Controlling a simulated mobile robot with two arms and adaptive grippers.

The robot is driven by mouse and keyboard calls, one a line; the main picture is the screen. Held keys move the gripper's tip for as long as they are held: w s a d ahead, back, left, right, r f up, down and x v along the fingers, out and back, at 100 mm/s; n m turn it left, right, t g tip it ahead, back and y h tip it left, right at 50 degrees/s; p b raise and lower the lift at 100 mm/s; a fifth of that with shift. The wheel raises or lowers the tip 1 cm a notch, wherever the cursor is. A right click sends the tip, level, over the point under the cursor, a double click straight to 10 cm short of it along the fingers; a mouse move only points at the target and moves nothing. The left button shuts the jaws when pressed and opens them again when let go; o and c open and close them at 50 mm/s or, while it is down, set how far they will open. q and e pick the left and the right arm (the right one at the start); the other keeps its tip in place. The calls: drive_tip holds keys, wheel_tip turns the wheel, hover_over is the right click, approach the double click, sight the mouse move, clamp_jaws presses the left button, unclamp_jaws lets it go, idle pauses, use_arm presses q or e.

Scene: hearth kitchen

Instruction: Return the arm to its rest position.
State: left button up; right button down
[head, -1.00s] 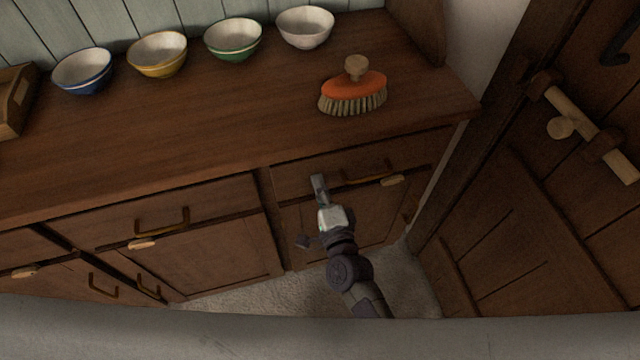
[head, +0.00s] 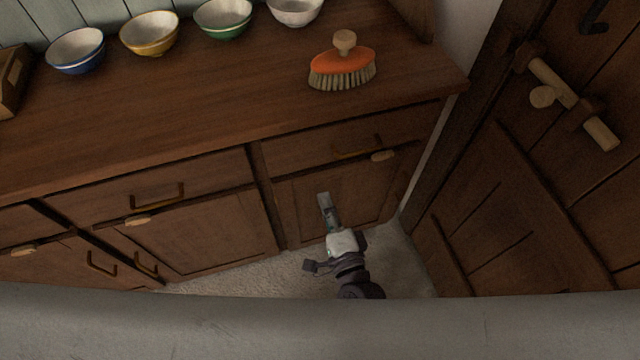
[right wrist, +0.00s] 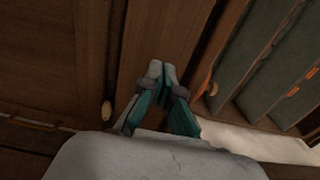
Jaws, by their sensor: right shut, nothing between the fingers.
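My right gripper (head: 324,199) is in front of the lower right cupboard door (head: 345,195) of the wooden sideboard, below the counter's edge. Its arm comes up from the bottom of the head view. In the right wrist view the gripper (right wrist: 162,68) has its two fingers together, with nothing between them. Part of the right arm is hidden behind the grey band at the bottom of the head view. My left gripper is in neither view.
An orange brush (head: 342,68) lies on the counter (head: 200,100). Bowls in blue (head: 77,52), yellow (head: 150,34), green (head: 223,18) and white (head: 294,10) stand along the back. A wooden door (head: 530,200) with a latch is at the right. Pale floor (head: 240,275) shows below.

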drive_tip(key=s+d+f+n+g+h+p, duration=0.1)
drive_tip(key=s+d+f+n+g, duration=0.2)
drive_tip(key=f, duration=0.5)
drive_tip(key=s+d+f+n+g+p, duration=0.1)
drive_tip(key=s+d+f+n+g, duration=0.2)
drive_tip(key=f, duration=0.5)
drive_tip(key=s+d+f+n+g+h+p, duration=0.1)
drive_tip(key=s+d+f+n+g, duration=0.2)
drive_tip(key=f, duration=0.5)
drive_tip(key=s+d+f+n+g+h, duration=0.1)
drive_tip(key=s+d+f, duration=0.3)
drive_tip(key=s, duration=0.4)
drive_tip(key=s+d+f+n+g+h+p, duration=0.1)
drive_tip(key=s+d+f+n+g, duration=0.2)
drive_tip(key=s, duration=0.5)
drive_tip(key=s+d+f+n+g+h, duration=0.1)
drive_tip(key=s+d+f+n+g, duration=0.2)
drive_tip(key=s+d+f, duration=0.3)
drive_tip(key=shift+s+d+f+n+h+p, duration=0.3)
drive_tip(key=shift+s+f+n, duration=0.1)
drive_tip(key=shift+s+f, duration=0.55)
